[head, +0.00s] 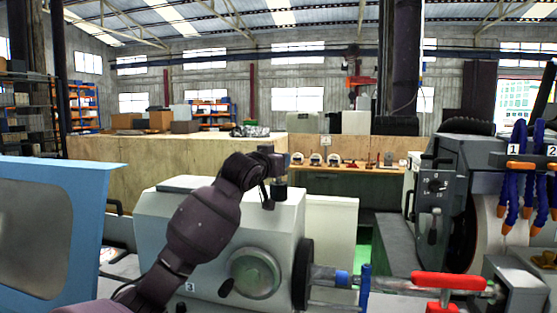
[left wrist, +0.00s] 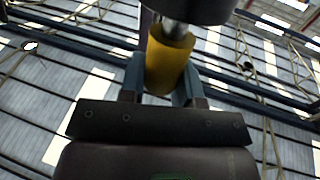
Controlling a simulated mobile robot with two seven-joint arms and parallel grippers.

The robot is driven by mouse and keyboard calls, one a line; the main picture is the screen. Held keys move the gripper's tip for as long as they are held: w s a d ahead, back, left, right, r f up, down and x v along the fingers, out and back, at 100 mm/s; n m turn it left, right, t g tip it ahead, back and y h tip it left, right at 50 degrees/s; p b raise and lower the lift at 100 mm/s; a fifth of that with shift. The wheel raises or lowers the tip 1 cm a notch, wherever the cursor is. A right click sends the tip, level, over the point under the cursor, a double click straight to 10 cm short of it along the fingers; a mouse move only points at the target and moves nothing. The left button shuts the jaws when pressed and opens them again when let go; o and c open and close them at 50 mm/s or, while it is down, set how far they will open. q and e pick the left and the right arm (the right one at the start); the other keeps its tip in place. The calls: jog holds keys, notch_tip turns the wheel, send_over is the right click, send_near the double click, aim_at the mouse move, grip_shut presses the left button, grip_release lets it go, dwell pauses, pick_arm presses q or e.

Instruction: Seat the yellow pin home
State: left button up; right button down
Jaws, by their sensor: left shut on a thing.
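The yellow pin (left wrist: 168,65) is a short cylinder in the left wrist view. My left gripper (left wrist: 162,82) is shut on it, one finger on each side. A shiny grey rod (left wrist: 175,29) runs from the pin's far end toward a dark round part (left wrist: 190,8) at the top edge. I cannot tell whether the rod enters that part or only passes in front of it. In the head view my left arm reaches over the pale machine housing (head: 165,222); its fingers and the pin are not clear there. My right gripper is in neither view.
A handwheel (head: 255,274) is on the housing's front. A blue upright piece (head: 365,287) and a red handled part (head: 448,281) lie along the shaft at right. A blue panel (head: 85,190) stands at left. Blue hoses (head: 512,175) hang at far right.

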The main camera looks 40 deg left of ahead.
pick_arm(q)
jog(key=shift+f, duration=0.6)
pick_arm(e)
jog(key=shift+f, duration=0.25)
pick_arm(q)
jog(key=o, duration=1.1)
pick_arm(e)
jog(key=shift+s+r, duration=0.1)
